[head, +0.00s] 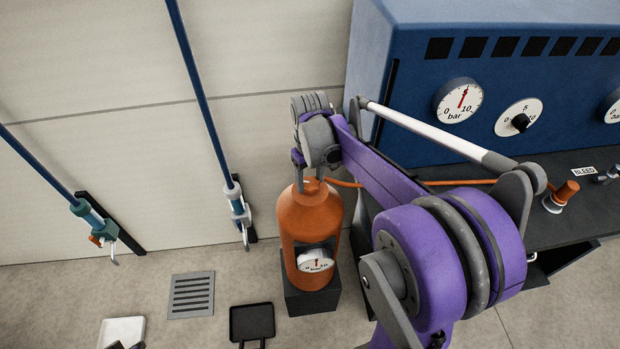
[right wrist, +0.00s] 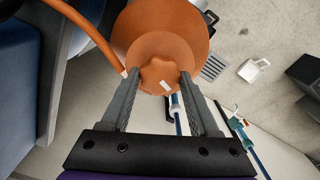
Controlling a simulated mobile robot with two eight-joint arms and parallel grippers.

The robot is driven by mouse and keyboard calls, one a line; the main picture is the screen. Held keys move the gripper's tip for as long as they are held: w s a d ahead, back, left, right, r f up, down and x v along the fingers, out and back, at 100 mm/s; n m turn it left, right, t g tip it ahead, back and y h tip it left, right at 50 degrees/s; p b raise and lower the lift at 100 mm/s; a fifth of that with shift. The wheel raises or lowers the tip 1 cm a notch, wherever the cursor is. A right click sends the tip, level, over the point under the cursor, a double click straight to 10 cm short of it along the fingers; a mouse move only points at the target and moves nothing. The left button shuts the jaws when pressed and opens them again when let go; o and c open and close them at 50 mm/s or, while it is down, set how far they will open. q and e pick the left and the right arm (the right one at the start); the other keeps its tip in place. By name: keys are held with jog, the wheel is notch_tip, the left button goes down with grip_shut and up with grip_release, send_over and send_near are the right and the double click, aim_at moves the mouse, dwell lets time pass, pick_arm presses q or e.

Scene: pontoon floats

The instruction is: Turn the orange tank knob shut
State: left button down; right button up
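The orange tank (head: 310,222) stands upright on a dark base against the wall, with a gauge in its front window. Its orange knob (right wrist: 160,76) has a lobed rim and a small white mark, and sits on top of the tank. My right gripper (right wrist: 160,74) reaches down from above with one finger on each side of the knob, and the knob fills the gap between the fingertips. In the head view my right gripper (head: 310,180) hides most of the knob. My left gripper is not in view.
A blue panel (head: 420,100) with dials stands behind a dark bench (head: 590,215) at right. An orange hose (head: 450,182) runs from the tank top. Two blue hoses with nozzles hang on the wall at left. A floor grate (head: 190,295) and a black tray (head: 252,322) lie nearby.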

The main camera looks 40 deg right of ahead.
jog(key=c, duration=0.8)
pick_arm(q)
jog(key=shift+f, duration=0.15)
pick_arm(e)
jog(key=shift+m, duration=0.4)
jog(key=shift+m+b, duration=0.35)
jog(key=shift+m, duration=0.65)
jog(key=m, duration=0.3)
jog(key=shift+m+b, duration=0.3)
jog(key=shift+m, duration=0.1)
jog(key=m, duration=0.3)
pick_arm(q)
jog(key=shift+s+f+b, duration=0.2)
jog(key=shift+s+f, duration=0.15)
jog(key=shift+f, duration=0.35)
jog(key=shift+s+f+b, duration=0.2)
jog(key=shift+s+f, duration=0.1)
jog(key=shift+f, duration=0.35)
pick_arm(e)
jog(key=shift+m, duration=2.2)
